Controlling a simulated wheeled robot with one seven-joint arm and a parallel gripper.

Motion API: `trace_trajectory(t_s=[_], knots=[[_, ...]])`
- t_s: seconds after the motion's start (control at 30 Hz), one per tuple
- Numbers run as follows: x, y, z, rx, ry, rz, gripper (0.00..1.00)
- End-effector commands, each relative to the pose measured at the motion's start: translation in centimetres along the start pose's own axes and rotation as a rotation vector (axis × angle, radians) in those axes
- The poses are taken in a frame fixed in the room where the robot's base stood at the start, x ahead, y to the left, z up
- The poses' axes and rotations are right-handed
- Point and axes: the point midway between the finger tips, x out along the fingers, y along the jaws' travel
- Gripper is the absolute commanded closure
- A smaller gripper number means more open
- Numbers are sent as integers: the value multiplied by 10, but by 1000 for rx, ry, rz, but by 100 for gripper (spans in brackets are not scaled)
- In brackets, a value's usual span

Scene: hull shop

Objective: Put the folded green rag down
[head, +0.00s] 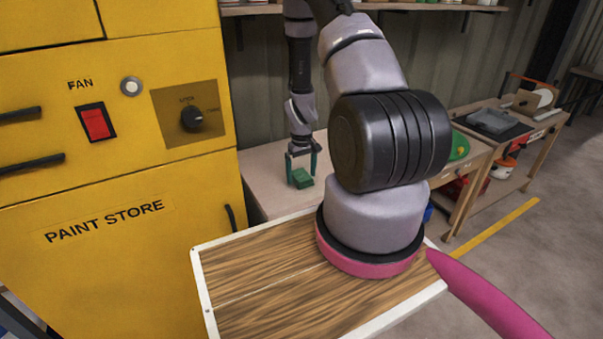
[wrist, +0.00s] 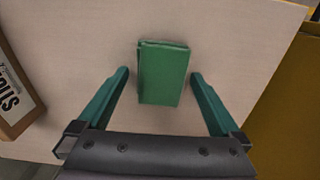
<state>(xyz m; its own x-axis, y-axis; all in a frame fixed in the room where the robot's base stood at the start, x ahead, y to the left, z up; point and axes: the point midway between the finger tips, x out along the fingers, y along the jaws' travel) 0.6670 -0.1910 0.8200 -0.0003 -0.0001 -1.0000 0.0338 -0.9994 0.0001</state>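The folded green rag (head: 302,179) lies on the pale bench top (head: 272,172), beside the yellow cabinet. In the wrist view the rag (wrist: 164,73) is a neat green block and looks flat on the bench surface. My gripper (head: 301,168) is over the rag, with its green fingers pointing down. In the wrist view my gripper (wrist: 160,72) is open, one finger on each side of the rag. A narrow gap shows between the rag and each finger, so neither appears to touch it.
A yellow paint store cabinet (head: 120,235) with a red fan switch (head: 95,122) stands on the left. A lettered box (wrist: 14,95) is at the left in the wrist view. Bare bench lies around the rag. Another bench (head: 510,125) with tools stands at right.

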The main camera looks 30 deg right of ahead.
Motion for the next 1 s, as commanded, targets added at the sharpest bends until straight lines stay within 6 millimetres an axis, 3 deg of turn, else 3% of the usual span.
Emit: trace_trajectory(t_s=[0.33, 0.8, 1.0], knots=[[-11, 0, -1, 1, 2, 0, 0], [-103, 0, -1, 0, 3, 1, 0], [-121, 0, 0, 0, 1, 0, 0]])
